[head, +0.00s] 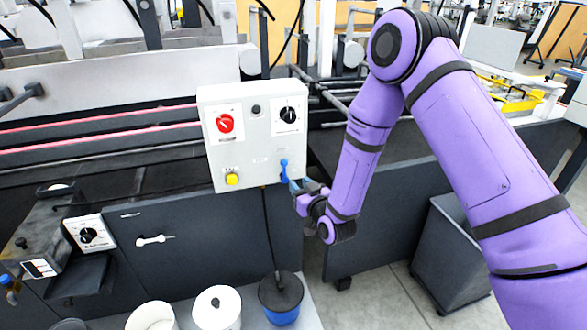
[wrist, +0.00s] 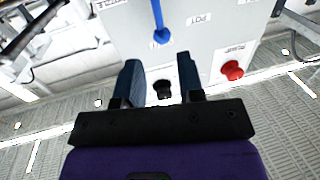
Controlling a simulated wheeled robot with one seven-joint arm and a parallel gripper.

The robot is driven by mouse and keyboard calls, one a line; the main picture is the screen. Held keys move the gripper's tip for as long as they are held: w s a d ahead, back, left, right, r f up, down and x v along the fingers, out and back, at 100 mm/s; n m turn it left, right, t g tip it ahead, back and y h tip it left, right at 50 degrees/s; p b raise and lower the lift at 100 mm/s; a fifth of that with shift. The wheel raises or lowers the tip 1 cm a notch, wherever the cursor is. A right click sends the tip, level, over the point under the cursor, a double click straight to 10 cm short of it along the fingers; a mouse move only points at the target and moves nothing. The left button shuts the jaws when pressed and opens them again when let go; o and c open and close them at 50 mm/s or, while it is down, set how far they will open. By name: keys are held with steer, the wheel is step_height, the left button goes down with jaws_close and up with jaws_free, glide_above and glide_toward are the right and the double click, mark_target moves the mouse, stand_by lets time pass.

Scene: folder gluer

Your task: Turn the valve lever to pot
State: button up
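The valve lever (head: 283,170) is a thin blue handle with a round end, on the lower right of the grey control box (head: 243,155). It stands roughly upright in the head view. In the wrist view the lever (wrist: 158,22) is at the top centre, with the POT label (wrist: 200,20) to its right and another, partly cut-off label to its left. My gripper (head: 297,187) is just right of the lever in the head view. In the wrist view my gripper (wrist: 159,72) has its fingers apart with nothing held; the lever shows beyond the fingertips. Contact is not visible.
The box carries a red knob (head: 225,123), a black knob (head: 288,115) and a yellow button (head: 232,179). A black cable hangs below it to a blue pot (head: 281,312). White containers (head: 217,308) stand left of the pot.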

mark_target(285, 170)
steer(key=x, duration=1)
steer(key=shift+w+a, duration=0.15)
steer(key=shift+w, duration=0.15)
steer(key=shift+c, duration=0.4)
jaws_close()
